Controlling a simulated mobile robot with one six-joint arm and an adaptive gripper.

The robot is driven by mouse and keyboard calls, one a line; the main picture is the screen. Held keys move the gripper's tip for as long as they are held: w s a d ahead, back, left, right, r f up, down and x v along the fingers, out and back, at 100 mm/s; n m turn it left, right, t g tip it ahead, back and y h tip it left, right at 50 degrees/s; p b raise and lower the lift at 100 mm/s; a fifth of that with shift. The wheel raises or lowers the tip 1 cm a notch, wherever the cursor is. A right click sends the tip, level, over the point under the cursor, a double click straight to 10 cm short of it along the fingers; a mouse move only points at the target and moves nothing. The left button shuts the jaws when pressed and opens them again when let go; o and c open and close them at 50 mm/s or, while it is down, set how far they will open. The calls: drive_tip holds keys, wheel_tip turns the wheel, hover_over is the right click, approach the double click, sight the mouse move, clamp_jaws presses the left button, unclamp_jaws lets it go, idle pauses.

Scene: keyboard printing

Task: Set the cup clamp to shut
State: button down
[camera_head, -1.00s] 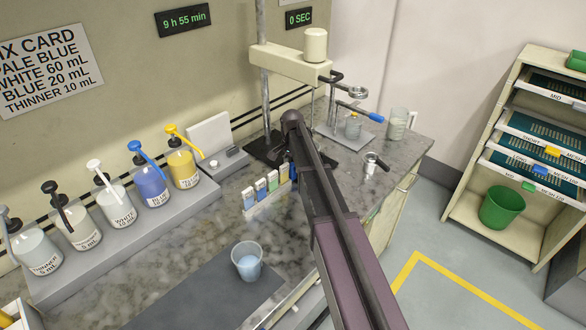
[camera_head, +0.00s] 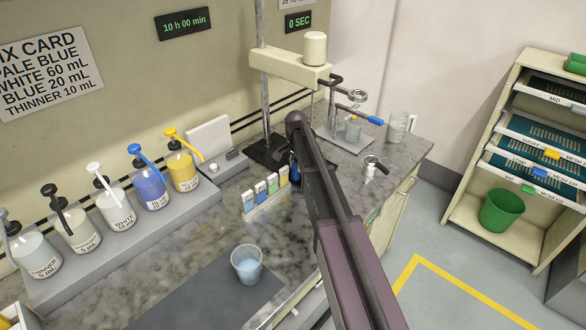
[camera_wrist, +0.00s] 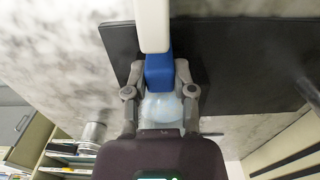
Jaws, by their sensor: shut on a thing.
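My gripper (camera_wrist: 160,70) has its two grey fingers on either side of a blue handle (camera_wrist: 158,74) in the wrist view, shut on it. A white bar (camera_wrist: 152,24) runs from the blue part to the top edge. I take the handle for the cup clamp's lever, but its jaws are hidden. A dark flat plate (camera_wrist: 235,60) lies behind it. A pale translucent round shape (camera_wrist: 162,108) shows between the finger links; I cannot tell what it is. In the head view, my arm hides the gripper near the mixer stand's black base (camera_head: 266,152).
The mixer head (camera_head: 288,65) sits on its column above the bench. A cup with pale blue liquid (camera_head: 247,265) stands on the grey mat. A metal cup (camera_head: 374,166) is at right.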

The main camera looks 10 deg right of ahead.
drive_tip(key=shift+w+d, duration=0.65)
drive_tip(key=shift+d, duration=0.15)
drive_tip(key=shift+c, duration=2.2)
unclamp_jaws()
drive_tip(key=shift+a, duration=0.1)
drive_tip(key=shift+s, duration=0.1)
